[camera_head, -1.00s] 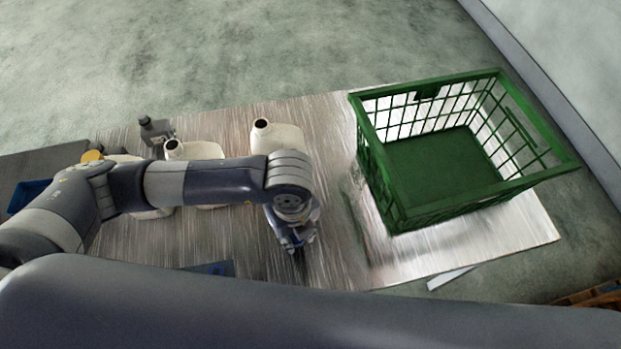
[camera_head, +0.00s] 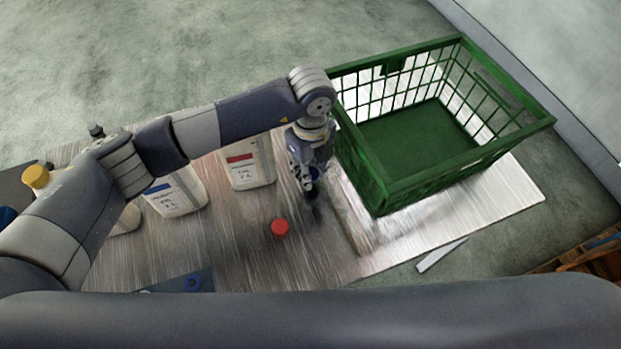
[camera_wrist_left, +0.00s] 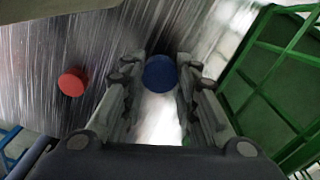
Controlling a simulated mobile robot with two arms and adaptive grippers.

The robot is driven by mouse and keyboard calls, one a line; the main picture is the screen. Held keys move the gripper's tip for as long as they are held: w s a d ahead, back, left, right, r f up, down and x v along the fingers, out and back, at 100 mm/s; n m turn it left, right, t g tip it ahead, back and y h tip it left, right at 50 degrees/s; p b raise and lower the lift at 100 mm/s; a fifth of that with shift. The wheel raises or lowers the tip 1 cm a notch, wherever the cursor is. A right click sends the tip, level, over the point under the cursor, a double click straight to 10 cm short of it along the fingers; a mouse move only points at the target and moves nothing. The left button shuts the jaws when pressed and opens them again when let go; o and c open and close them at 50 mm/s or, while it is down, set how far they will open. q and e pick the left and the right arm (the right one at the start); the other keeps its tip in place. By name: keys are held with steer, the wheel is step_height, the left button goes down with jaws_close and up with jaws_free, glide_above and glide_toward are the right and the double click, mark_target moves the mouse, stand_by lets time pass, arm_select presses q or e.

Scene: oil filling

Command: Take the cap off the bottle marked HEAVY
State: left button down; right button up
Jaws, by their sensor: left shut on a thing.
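My left gripper (camera_head: 309,184) is over the table, left of the green crate. It is shut on a blue cap, which shows between the fingertips in the left wrist view (camera_wrist_left: 160,73). A white bottle with a red-banded label (camera_head: 248,168) stands left of the gripper, its top hidden by my arm. A white bottle with a blue-banded label (camera_head: 177,197) stands further left, its top also hidden by my arm. The label words are too small to read, so I cannot tell which bottle is marked HEAVY. My right gripper is not in view.
A red cap (camera_head: 280,227) lies loose on the metal table. A large green crate (camera_head: 372,172) stands at the right. A yellow cap (camera_head: 36,176) shows at the left beyond my arm. A dark blue plate (camera_head: 180,284) lies at the table's front.

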mark_target(311, 173)
arm_select(q)
steer(key=shift+f+b, duration=0.85)
steer(key=shift+f, duration=0.95)
steer(key=shift+f, duration=0.15)
steer(key=c, duration=1.2)
jaws_free()
steer(key=shift+c, duration=0.2)
